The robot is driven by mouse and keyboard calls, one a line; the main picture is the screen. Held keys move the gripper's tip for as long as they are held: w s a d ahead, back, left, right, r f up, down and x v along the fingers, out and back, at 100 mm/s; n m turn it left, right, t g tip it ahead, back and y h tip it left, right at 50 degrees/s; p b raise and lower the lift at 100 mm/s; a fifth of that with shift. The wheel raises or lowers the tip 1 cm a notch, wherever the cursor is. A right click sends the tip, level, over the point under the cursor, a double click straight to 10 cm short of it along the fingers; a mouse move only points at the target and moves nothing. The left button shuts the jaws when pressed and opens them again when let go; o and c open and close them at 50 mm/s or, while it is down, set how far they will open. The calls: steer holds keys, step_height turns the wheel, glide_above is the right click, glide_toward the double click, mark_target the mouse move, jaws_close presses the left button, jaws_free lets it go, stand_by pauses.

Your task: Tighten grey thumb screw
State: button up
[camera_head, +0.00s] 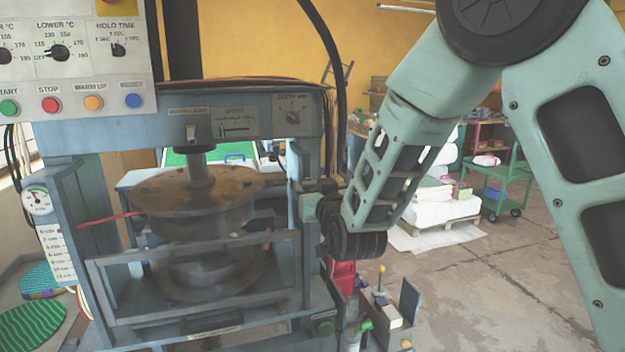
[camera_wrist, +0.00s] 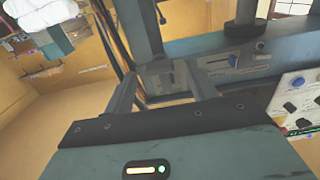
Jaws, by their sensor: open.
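The plate press (camera_head: 215,100) stands at the left in the head view, with a grey crossbeam over a round brown plate (camera_head: 195,190). Its beam carries a slider panel (camera_head: 235,125) and a dial (camera_head: 293,116). I cannot pick out the grey thumb screw with certainty in either view. My gripper (camera_wrist: 161,74) shows in the wrist view with its two fingers apart and nothing visibly held between them. The fingers point at the press frame beside the slider panel (camera_wrist: 235,60). In the head view my wrist is beside the press's right post, and the fingertips cannot be made out.
A control box (camera_head: 75,60) with dials and coloured buttons hangs at upper left. A green cart (camera_head: 497,175) and white stacks (camera_head: 440,205) stand behind. Floor at right is open.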

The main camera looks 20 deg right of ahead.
steer(key=shift+w, duration=0.85)
steer(key=c, duration=1)
